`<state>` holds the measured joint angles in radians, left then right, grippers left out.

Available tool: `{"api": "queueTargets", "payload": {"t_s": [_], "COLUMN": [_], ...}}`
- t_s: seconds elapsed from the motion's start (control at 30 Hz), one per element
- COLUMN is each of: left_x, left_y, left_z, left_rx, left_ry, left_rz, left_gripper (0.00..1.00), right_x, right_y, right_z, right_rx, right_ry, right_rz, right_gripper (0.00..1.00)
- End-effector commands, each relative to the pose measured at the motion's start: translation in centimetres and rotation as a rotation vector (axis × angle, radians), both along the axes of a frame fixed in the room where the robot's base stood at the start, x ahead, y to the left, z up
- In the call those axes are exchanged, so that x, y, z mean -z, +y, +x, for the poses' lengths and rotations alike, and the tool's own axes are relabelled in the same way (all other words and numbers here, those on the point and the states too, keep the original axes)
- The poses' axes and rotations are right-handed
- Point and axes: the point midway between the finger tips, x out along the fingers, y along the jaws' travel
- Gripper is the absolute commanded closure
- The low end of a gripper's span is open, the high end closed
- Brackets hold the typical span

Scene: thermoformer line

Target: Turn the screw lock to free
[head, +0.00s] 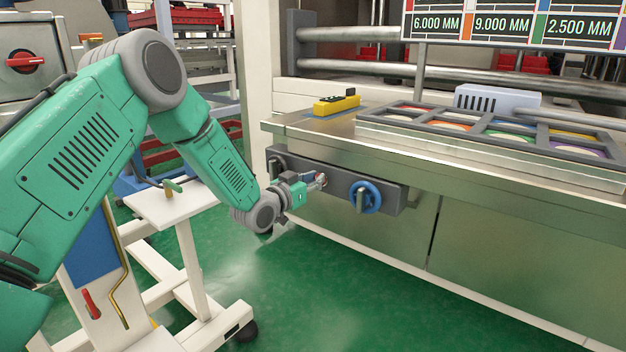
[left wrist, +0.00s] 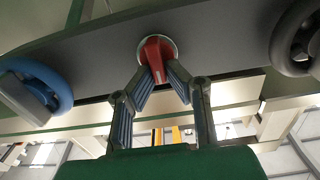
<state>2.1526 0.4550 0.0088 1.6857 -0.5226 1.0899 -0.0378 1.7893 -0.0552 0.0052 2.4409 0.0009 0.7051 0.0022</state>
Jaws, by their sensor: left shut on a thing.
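The screw lock is a small red knob (left wrist: 156,52) on a pale round base, set in the grey bar (left wrist: 215,35) between two handwheels. My left gripper (left wrist: 160,78) has its two fingers closed on either side of the red knob. In the head view my left gripper (head: 317,181) reaches the front of the grey bar (head: 343,187), and the knob is mostly hidden behind the fingers. My right gripper is in neither view.
A blue handwheel (head: 374,199) is right of the gripper, and it also shows in the left wrist view (left wrist: 62,88). A dark handwheel (left wrist: 283,47) is on the other side. The steel table edge (head: 430,160) overhangs the bar. A white cart (head: 165,208) stands left, below my arm.

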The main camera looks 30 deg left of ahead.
Motion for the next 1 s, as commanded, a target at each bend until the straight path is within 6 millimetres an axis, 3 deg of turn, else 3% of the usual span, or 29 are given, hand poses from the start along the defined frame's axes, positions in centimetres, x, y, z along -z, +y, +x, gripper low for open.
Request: {"api": "queueTargets", "payload": {"t_s": [0.37, 1.0], "left_x": [0.0, 0.6], "left_y": [0.0, -0.8], "left_z": [0.1, 0.0], "left_rx": [-0.007, -0.008], "left_ry": [-0.019, -0.07], "left_rz": [0.219, 0.823], "left_gripper": [1.0, 1.0], "right_x": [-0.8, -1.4], "right_y": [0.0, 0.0], "right_z": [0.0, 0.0], "right_rx": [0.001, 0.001], "right_ry": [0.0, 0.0], "right_rz": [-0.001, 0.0], "right_gripper": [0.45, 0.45]}}
